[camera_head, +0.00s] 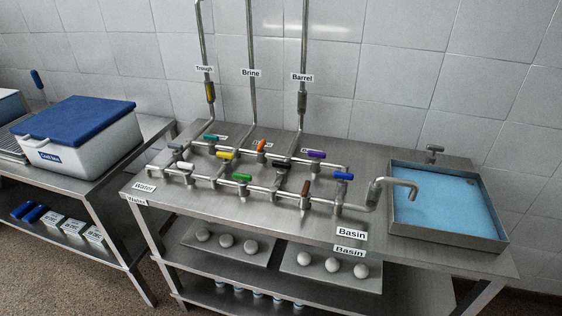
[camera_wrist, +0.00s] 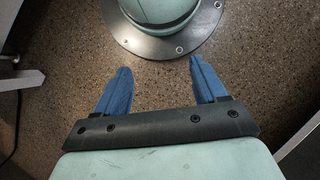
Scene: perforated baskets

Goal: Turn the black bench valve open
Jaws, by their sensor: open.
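The black bench valve (camera_head: 282,168) is a small dark handle among the pipes in the middle of the steel bench, in the head view. It is partly hidden by nearby pipes, and its exact handle angle is too small to tell. My gripper (camera_wrist: 160,70) shows only in the wrist view. Its two blue fingers are wide apart with nothing between them, over the speckled floor. It is away from the valve, which is not in the wrist view.
Other coloured handles crowd the pipes: yellow (camera_head: 225,155), orange (camera_head: 261,146), green (camera_head: 242,177), brown (camera_head: 306,188), purple (camera_head: 316,154) and blue (camera_head: 343,176). A blue-filled basin (camera_head: 505,243) is at the right. A blue-lidded cool box (camera_head: 85,155) stands on the left table.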

